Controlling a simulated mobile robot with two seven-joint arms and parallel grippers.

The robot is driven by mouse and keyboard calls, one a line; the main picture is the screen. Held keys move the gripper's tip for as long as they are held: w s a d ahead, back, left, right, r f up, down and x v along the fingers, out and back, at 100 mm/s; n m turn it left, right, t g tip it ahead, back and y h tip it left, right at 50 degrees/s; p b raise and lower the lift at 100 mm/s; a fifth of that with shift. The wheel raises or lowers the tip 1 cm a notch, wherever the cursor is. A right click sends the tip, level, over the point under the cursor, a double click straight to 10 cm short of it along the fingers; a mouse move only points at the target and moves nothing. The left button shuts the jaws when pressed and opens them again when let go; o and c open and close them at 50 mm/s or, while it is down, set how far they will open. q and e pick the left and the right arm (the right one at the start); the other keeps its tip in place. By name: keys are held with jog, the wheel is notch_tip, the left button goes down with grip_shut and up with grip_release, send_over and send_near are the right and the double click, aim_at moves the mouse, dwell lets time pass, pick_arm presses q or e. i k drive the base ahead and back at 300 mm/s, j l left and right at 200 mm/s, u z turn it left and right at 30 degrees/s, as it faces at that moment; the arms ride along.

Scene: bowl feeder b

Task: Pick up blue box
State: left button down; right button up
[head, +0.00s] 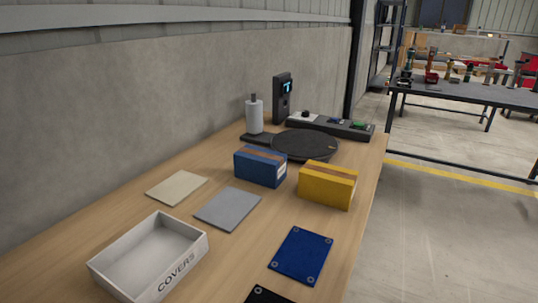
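The blue box (261,166) sits on the wooden table in the head view, near the middle of the picture. It has a brown strip along its top and a pale label on its right end. It stands just in front of the round dark turntable (306,146). A yellow box (327,185) with a similar brown strip stands to its right, with a gap between them. Neither of my grippers is in view.
A white open tray marked COVERS (150,256) stands at the front left. A beige plate (177,187), a grey plate (228,208) and a blue plate (300,255) lie flat. A white cylinder (254,115) and a dark control strip (330,126) are behind. A concrete wall borders the left.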

aim_at(267, 167)
jog(key=i, duration=0.55)
jog(key=i+l+u, duration=0.15)
jog(key=i, duration=0.45)
jog(key=i+l, duration=0.15)
jog(key=i, duration=0.4)
jog(key=j+u, duration=0.05)
